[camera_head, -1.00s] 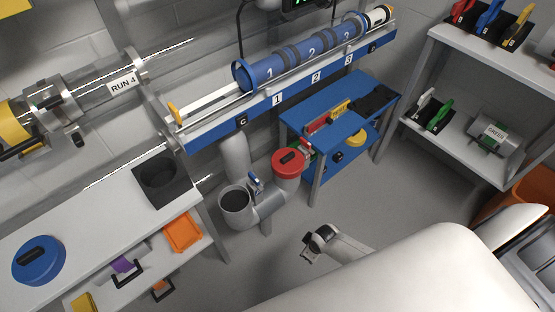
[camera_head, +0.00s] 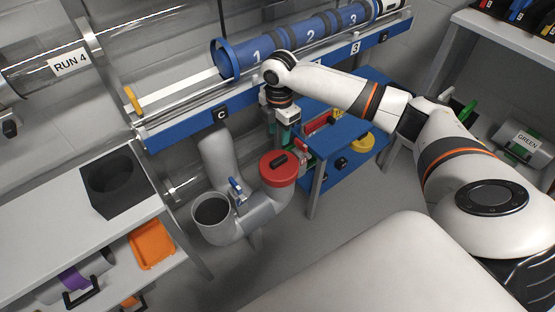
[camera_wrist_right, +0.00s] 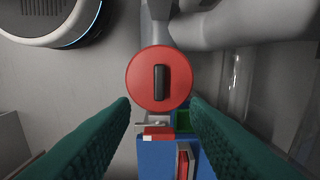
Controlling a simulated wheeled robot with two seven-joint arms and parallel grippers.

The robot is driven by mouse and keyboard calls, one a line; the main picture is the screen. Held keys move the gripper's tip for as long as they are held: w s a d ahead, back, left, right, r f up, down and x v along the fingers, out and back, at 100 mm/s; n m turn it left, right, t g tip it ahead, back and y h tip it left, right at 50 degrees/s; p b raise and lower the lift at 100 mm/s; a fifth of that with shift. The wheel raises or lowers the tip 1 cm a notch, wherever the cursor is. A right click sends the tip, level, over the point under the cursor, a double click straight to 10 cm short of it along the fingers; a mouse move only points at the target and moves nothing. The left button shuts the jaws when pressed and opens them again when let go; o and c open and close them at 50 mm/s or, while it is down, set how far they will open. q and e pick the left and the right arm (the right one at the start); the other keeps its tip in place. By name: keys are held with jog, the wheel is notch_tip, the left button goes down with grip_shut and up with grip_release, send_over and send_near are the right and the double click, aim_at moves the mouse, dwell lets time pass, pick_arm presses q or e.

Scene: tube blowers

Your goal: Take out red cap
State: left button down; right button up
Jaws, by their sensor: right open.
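The red cap (camera_head: 279,175) is a round lid with a black bar handle on top. It sits on the right upright mouth of the grey curved pipe (camera_head: 249,216). The red cap also shows in the right wrist view (camera_wrist_right: 140,84), with its handle upright in the picture. My right gripper (camera_head: 284,138) points down behind the cap in the head view, apart from it. In the right wrist view its two teal fingers (camera_wrist_right: 160,102) are spread wide with nothing between them. My left gripper is not in view.
A blue rail (camera_head: 190,128) with blue numbered tubes (camera_head: 318,42) runs above the pipe. A blue table (camera_head: 338,137) with red and yellow items stands behind and to the right. The pipe's left mouth (camera_head: 211,209) is open. A white bench (camera_head: 40,215) holds a black square socket (camera_head: 118,183).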

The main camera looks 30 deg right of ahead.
jog(key=b, duration=0.1)
send_over(279, 159)
notch_tip(279, 159, down, 5)
jog(key=shift+r, duration=0.15)
jog(key=shift+f, duration=0.5)
notch_tip(279, 159, down, 4)
jog(key=shift+b, duration=1.1)
jog(key=shift+f, duration=0.7)
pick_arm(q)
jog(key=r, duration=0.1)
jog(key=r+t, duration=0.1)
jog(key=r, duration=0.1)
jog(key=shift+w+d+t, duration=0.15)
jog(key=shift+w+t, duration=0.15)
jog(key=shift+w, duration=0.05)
pick_arm(e)
jog(key=shift+r, duration=0.1)
grip_shut()
